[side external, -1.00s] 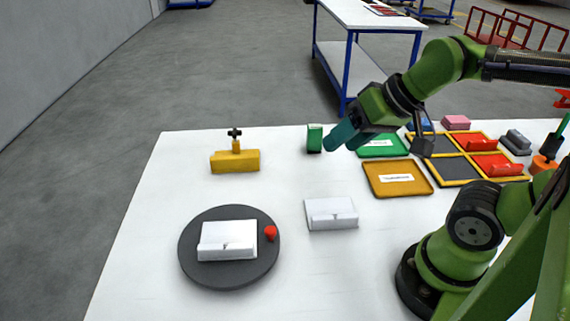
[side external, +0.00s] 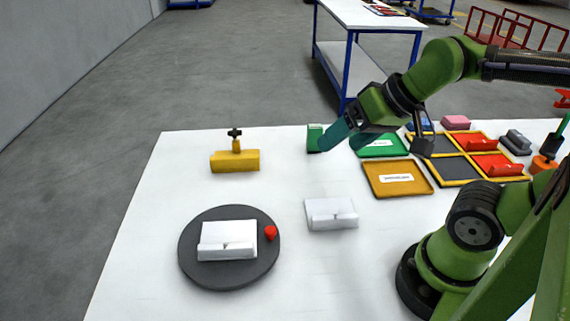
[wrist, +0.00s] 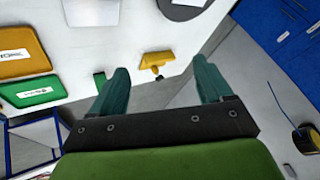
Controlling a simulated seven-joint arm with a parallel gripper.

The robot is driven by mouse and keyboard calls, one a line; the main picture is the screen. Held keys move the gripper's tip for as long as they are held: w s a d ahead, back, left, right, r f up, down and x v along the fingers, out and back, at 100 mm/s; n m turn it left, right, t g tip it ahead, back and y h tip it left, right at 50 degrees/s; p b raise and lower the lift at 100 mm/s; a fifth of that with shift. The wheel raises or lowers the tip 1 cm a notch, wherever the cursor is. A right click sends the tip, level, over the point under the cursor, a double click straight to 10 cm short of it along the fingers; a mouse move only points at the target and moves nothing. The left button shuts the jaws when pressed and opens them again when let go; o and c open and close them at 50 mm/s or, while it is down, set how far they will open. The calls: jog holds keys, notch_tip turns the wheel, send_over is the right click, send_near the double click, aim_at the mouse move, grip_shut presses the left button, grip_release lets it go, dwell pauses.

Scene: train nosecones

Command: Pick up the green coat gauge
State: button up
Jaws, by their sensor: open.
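The green coat gauge (side external: 314,138) is a small upright green block near the far edge of the white table. In the wrist view the gauge (wrist: 100,77) shows as a small dark green block just beside the left finger's tip. My gripper (side external: 340,143) has teal fingers, spread apart with nothing between them. In the side view one fingertip overlaps the gauge's right edge; I cannot tell whether they touch. In the wrist view the gauge lies left of the space between the fingers (wrist: 161,66), not inside it.
A yellow block with a black-topped knob (side external: 235,160) stands to the left. A green tray (side external: 384,152) and an orange tray (side external: 398,190) lie to the right. A white block (side external: 331,214) and a dark turntable (side external: 200,275) are nearer. The table between the gauge and yellow block is clear.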

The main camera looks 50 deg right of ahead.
jog(key=m+g+h, duration=0.2)
jog(key=m+g, duration=0.3)
jog(key=g, duration=0.2)
send_over(314, 137)
jog(key=s, duration=0.1)
notch_tip(314, 137, down, 8)
jog(key=r, duration=0.1)
jog(key=shift+w+d, duration=0.7)
jog(key=shift+w, duration=0.15)
notch_tip(314, 137, down, 10)
jog(key=shift+r, duration=0.1)
jog(key=shift+w+d+f, duration=0.1)
jog(key=shift+f, duration=2.8)
jog(key=c, duration=1.1)
jog(key=shift+c, duration=0.2)
